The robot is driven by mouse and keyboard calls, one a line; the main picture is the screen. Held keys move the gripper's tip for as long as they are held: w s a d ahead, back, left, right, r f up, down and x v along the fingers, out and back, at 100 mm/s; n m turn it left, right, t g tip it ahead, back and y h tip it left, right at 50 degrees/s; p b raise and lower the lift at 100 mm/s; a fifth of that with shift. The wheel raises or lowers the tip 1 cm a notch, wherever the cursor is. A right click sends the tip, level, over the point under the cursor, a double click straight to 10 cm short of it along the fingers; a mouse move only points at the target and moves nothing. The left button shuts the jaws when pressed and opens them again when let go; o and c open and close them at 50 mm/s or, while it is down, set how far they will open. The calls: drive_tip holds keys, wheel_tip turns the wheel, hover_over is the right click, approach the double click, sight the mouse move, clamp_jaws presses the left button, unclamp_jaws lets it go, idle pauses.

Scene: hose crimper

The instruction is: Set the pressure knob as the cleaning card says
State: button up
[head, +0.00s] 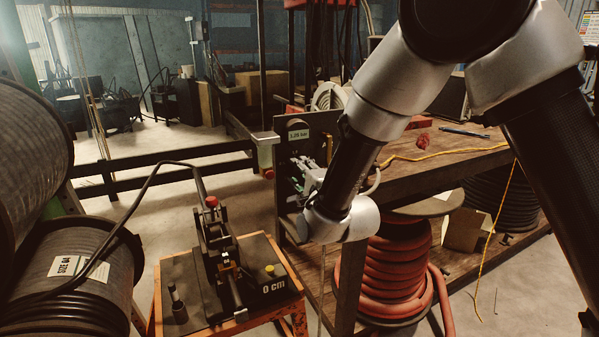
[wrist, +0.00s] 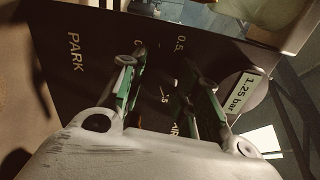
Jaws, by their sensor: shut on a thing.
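The dark control panel (head: 291,150) stands at the left end of the workbench. Its readout (head: 298,134) shows a bar value, and in the wrist view the readout (wrist: 242,93) reads 1.25 bar. My gripper (head: 302,178) is at the panel's face. In the wrist view my gripper (wrist: 163,82) has a finger on each side of the dark dial area, shut on the pressure knob. The knob is dark and mostly hidden between the fingers. The dial markings show PARK and 0.5; others are partly covered. A card with coloured bands (head: 590,25) hangs at the upper right; its text is unreadable.
An orange-framed stand (head: 287,274) with a crimping tool and a "0 cm" label is at lower centre. Hose reels (head: 75,262) fill the left. A red hose coil (head: 392,270) sits below the workbench (head: 430,160). A black rail (head: 150,157) runs behind.

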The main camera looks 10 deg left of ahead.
drive_tip(key=shift+m, duration=0.6)
drive_tip(key=o, duration=1)
drive_tip(key=v, duration=1.2)
